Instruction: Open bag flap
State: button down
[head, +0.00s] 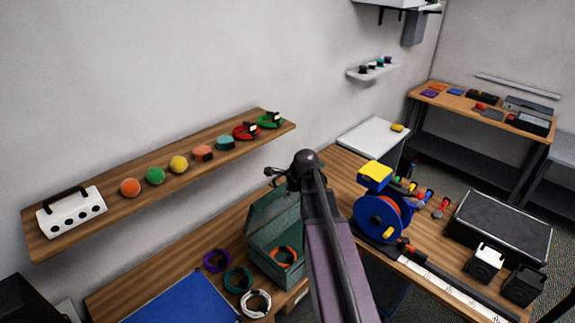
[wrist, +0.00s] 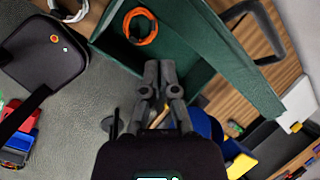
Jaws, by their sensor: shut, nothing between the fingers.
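The green bag (head: 268,216) stands on the wooden workbench left of my arm in the head view. Its top is open and an orange cable coil (head: 285,256) shows inside. In the wrist view the bag's green panel (wrist: 232,52) runs along the right, with a dark handle (wrist: 268,28) beyond it. The orange coil (wrist: 154,26) lies at the top. My gripper (wrist: 159,66) is shut and empty, its tips over the bag's edge; contact cannot be told. In the head view my gripper (head: 277,172) is small, above the bag, partly hidden by my arm.
Purple (head: 217,261), teal (head: 238,279) and white (head: 256,303) cable coils lie left of the bag. A blue mat (head: 180,302) is at front left. A blue cable reel (head: 380,217) stands right of my arm. A wall shelf (head: 110,212) with coloured items is behind.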

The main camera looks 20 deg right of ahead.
jog(key=w+d+r+m+t+p, duration=0.1)
jog(key=w+d+r+m+p, duration=0.2)
jog(key=d+r+m+p, duration=0.2)
jog(key=d+r+m, duration=0.2)
jog(key=d+m, duration=0.2)
jog(key=shift+w+d+r+t, duration=0.15)
jog(key=shift+w+r+t, duration=0.05)
jog(key=shift+r+t, duration=0.2)
jog(key=shift+f, duration=0.15)
jog(key=shift+w+a+r+b+x, duration=0.1)
jog(key=shift+w+r+b+x, duration=0.25)
jog(key=shift+b+x, duration=1.5)
jog(key=shift+w+a+r+b+x, duration=0.15)
jog(key=shift+w+b+x, duration=0.3)
jog(key=shift+b+x, duration=1.35)
jog(key=shift+w+a+r+b+x, duration=0.1)
jog(key=shift+w+r+b+x, duration=0.55)
jog(key=shift+x, duration=2)
jog(key=shift+s+f+b, duration=0.2)
jog(key=shift+f+b, duration=0.1)
jog(key=shift+f, duration=0.1)
